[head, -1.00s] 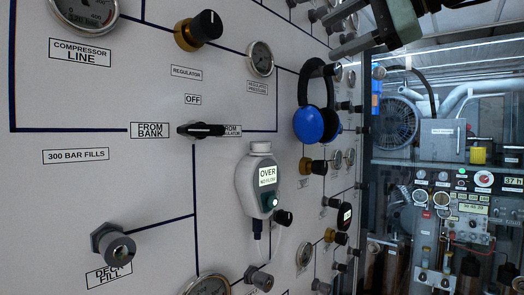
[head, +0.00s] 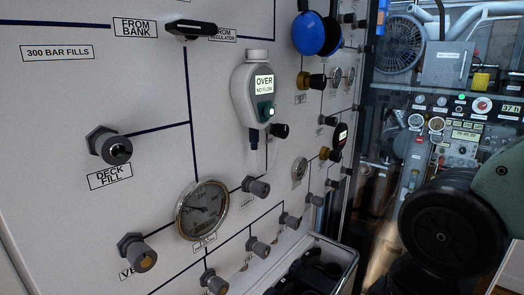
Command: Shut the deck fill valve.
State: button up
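The deck fill fitting (head: 109,146) is a dark grey hex collar with a round black-centred end, standing out from the white panel at the left. Its label (head: 110,177) below reads DECK FILL. A black line runs from it to the right and joins a vertical line. I cannot tell from its look whether it is a valve knob or an outlet, nor whether it is open or shut. A part of my arm (head: 455,222) fills the lower right of the view. My gripper is not in view.
A pressure gauge (head: 203,210) sits below right of the fitting, with a grey knob (head: 137,253) at bottom left. A white flow meter (head: 253,90) and blue ear defenders (head: 315,33) hang on the panel. A crate (head: 345,262) stands low beside the panel.

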aim_at(116, 149)
jog(key=j+u, duration=0.15)
jog(key=u, duration=1.1)
